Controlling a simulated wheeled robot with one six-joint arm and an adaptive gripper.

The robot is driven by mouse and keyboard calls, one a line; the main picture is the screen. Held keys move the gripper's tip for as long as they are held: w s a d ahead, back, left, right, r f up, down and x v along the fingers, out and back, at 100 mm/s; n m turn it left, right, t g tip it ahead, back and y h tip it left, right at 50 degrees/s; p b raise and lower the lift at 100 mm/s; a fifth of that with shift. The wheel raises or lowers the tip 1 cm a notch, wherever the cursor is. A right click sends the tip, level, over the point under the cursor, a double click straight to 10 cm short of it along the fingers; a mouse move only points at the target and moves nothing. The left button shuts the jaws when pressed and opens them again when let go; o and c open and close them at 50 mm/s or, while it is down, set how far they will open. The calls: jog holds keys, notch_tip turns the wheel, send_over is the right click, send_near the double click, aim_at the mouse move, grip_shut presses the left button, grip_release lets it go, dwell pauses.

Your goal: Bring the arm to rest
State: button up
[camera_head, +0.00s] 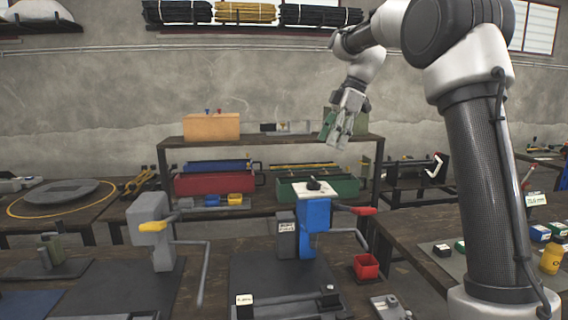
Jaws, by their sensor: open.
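My gripper (343,118) hangs from the end of my raised arm, above and behind the blue press, in front of the back shelf. Its fingers point downward and look apart, with nothing seen between them. A blue rivet press (315,217) with a red-tipped lever stands on the front bench. My gripper touches neither press. A small dark object on a white plate (314,188) sits on top of the blue press.
A small red bin (366,266) stands right of the blue press. A right-hand bench (420,235) carries small boxes and a yellow bottle (550,259). The air around my gripper looks mostly clear.

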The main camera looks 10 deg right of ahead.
jog(key=s+d+f+m+h, duration=0.2)
jog(key=s+d+f+m, duration=0.35)
jog(key=m, duration=0.65)
jog(key=s+d+f+m+t+h, duration=0.1)
jog(key=s+d+f+m+t, duration=0.1)
jog(key=s, duration=1.2)
jog(key=s+d+f+m+t+h, duration=0.1)
jog(key=s+d+f+m+t, duration=0.1)
jog(key=s, duration=1.2)
jog(key=shift+s+f+m, duration=0.35)
jog(key=shift+f+m, duration=0.25)
jog(key=shift+m, duration=0.4)
jog(key=shift+d, duration=0.1)
